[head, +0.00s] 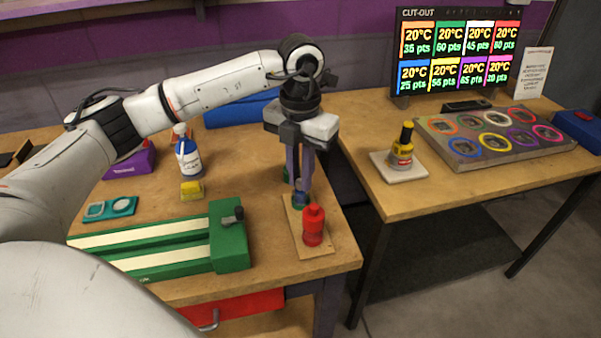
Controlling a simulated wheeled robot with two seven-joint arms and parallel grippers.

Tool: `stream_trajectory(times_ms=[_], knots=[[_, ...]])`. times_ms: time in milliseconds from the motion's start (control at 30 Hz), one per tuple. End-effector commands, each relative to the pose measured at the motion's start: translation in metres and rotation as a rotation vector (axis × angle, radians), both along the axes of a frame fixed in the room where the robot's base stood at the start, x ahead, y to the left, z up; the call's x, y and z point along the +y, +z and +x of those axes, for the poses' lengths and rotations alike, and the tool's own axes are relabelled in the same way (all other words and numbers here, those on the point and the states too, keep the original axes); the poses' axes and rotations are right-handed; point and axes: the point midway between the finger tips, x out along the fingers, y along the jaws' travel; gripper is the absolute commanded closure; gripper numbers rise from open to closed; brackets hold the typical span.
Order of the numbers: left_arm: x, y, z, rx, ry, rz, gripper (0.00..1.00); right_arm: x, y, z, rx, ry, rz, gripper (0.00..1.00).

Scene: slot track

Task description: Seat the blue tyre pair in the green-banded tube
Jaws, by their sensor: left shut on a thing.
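My left gripper (299,186) points down over a small wooden board on the right end of the left bench. It is shut on a small blue piece, which looks like the blue tyre pair (299,199). The fingers partly hide it, and I cannot tell whether it touches the board. On the right table, a grey slanted tray holds round places with coloured rings. The green ring (469,119) is in its back row, second from the left. I cannot tell how deep that place is. My right gripper is not in view.
A red piece (313,226) stands on the wooden board (313,249), close to the blue one. A green clamp-like fixture (229,238) lies left of it. A gap separates the two tables.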

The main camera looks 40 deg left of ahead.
Motion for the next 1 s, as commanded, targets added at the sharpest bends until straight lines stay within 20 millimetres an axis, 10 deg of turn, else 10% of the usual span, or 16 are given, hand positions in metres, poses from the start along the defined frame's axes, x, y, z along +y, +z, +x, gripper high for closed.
stream_trajectory(times_ms=[233,367,767,1000], knots=[[0.0,-0.003,0.0,-0.001,-0.001,0.0,1.0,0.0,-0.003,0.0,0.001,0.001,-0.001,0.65],[0.0,-0.002,0.0,0.0,-0.001,0.0,0.67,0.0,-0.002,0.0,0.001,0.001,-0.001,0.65],[0.0,0.005,0.001,-0.002,-0.001,-0.001,0.67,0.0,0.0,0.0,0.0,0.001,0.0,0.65],[-0.001,0.049,0.002,-0.007,-0.002,-0.001,0.67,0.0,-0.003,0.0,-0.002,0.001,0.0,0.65]])
